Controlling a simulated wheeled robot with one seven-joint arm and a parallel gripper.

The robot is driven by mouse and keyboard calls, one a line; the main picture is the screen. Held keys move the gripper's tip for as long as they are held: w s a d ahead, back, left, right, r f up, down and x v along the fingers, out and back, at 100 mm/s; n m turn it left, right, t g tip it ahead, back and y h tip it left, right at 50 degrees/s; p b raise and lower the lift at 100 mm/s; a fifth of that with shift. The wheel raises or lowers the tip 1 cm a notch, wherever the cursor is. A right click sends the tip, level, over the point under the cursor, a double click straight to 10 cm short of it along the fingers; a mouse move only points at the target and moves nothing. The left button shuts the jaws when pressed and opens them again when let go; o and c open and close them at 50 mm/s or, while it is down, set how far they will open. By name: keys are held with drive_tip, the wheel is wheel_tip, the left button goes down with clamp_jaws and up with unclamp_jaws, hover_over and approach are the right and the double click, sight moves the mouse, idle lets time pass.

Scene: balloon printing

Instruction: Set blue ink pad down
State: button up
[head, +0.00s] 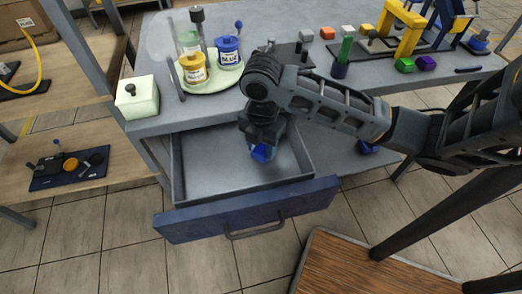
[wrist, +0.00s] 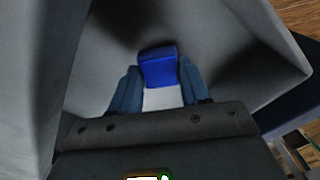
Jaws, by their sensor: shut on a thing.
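The blue ink pad (head: 261,153) is a small block with a bright blue face. My gripper (head: 257,146) is shut on it and holds it inside the open drawer. In the wrist view the blue pad (wrist: 158,70) sits between the two fingers (wrist: 160,90), with a pale grey part below the blue. The open drawer (head: 200,171) is grey inside with a blue front, pulled out from under the workbench. I cannot tell whether the pad touches the drawer floor. My arm hides part of the drawer's back.
The workbench (head: 160,120) above holds a round tray with a yellow jar (head: 194,70) and a blue jar (head: 229,54), a pale green box (head: 137,98) at left, and several coloured blocks at right. The drawer floor around the gripper looks clear. A wooden surface (head: 370,265) stands at lower right.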

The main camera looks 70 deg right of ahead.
drive_tip(key=shift+f, duration=1.25)
drive_tip(key=shift+f, duration=0.15)
drive_tip(key=o, duration=0.9)
